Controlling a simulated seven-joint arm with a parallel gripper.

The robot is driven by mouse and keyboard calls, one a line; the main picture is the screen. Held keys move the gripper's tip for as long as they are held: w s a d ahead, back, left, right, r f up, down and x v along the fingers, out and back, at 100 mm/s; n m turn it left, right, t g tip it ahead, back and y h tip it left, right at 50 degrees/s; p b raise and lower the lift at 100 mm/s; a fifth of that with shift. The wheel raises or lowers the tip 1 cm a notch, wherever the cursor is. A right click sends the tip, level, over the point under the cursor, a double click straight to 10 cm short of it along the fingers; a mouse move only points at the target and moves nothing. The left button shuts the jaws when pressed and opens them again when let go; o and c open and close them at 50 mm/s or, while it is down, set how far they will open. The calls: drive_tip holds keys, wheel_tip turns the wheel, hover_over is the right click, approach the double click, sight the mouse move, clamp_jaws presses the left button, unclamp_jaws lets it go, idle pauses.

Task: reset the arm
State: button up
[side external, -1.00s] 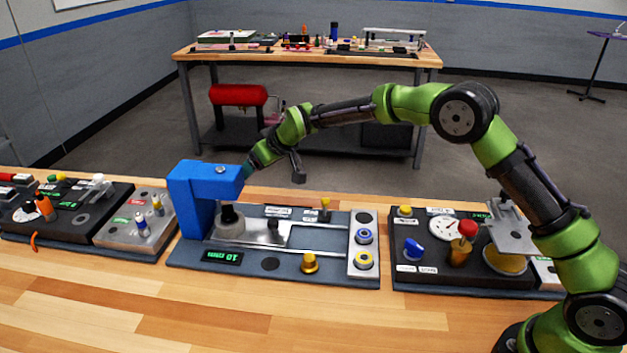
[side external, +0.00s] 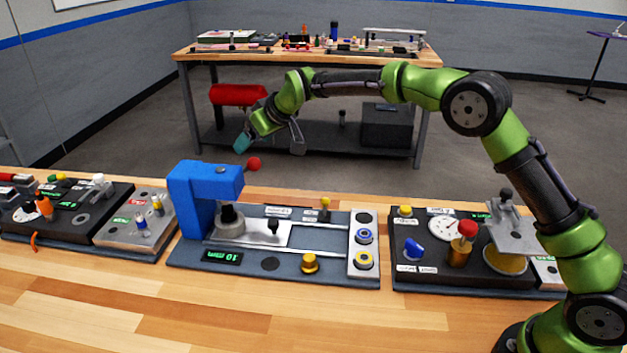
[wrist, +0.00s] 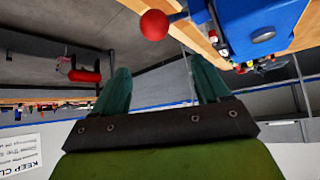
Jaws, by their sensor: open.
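My green arm reaches left across the picture, over the bench. My gripper (side external: 242,143) is raised above and behind the blue press (side external: 205,190), apart from it. In the wrist view my gripper (wrist: 160,85) shows two teal fingers spread apart with nothing between them. A red ball knob (side external: 253,164) sticks out beside the top of the blue press. The red ball (wrist: 154,25) also shows in the wrist view beyond the fingertips, next to the blue press body (wrist: 265,25).
The press stands on a grey base plate (side external: 300,272). A panel with a gauge and knobs (side external: 425,272) is to its right, and a grey panel (side external: 125,222) to its left. A wooden table (side external: 305,57) stands behind. The front bench top (side external: 250,315) is clear.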

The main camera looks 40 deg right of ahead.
drive_tip(key=shift+r, duration=0.1)
drive_tip(key=s+d+r+m, duration=0.1)
drive_tip(key=s+d+r, duration=0.1)
drive_tip(key=s+r, duration=0.35)
drive_tip(key=s+d+r+m, duration=0.1)
drive_tip(key=s+d+r, duration=0.15)
drive_tip(key=s, duration=0.55)
drive_tip(key=s+d+r+m, duration=0.1)
drive_tip(key=s+d+r, duration=0.2)
drive_tip(key=s, duration=0.4)
drive_tip(key=s+d+f+m, duration=0.1)
drive_tip(key=s+f+m, duration=0.1)
drive_tip(key=s, duration=0.9)
drive_tip(key=s+d+f+m+g, duration=0.1)
drive_tip(key=s+f, duration=0.3)
drive_tip(key=s, duration=0.7)
drive_tip(key=shift+s+d+m, duration=0.25)
drive_tip(key=shift+d+m, duration=0.15)
